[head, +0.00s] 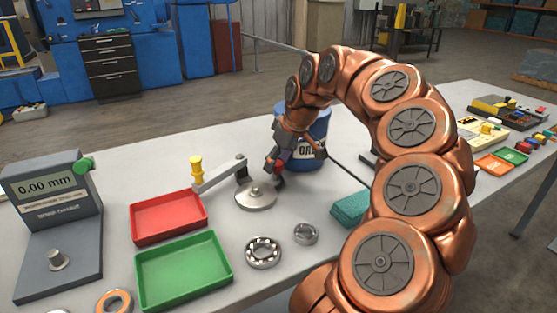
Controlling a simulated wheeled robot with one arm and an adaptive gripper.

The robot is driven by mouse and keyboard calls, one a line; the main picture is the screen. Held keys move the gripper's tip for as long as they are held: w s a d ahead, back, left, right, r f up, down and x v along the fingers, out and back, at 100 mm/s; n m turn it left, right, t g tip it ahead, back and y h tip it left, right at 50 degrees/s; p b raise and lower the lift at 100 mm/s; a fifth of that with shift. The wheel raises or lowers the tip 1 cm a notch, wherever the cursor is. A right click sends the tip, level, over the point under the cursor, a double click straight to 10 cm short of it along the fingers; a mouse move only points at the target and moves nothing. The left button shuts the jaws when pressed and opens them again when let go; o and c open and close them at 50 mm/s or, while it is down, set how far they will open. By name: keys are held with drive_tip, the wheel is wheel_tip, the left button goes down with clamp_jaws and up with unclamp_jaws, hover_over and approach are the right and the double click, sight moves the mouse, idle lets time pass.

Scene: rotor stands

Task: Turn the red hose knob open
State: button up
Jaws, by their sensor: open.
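A small red knob (279,167) shows low in front of the blue drum (316,158), close to my gripper's dark fingers. My gripper (286,160) points down at the drum's front left, and its jaws are open. I cannot tell whether a finger touches the knob. The fingers and wrist hide part of the drum and its label. A thin dark rod or hose (349,172) runs from near the drum down to the right, where my arm hides it.
A round metal base with a crank arm and yellow handle (196,168) stands just left of my gripper. Red (168,194) and green (228,244) trays, a bearing (263,252), a ring (305,234), a teal block (350,208) and a grey gauge (50,185) are on the table.

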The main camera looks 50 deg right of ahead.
drive_tip(key=shift+r, duration=0.1)
drive_tip(key=v, duration=1.1)
drive_tip(key=shift+s+r, duration=0.15)
drive_tip(key=shift+r, duration=0.25)
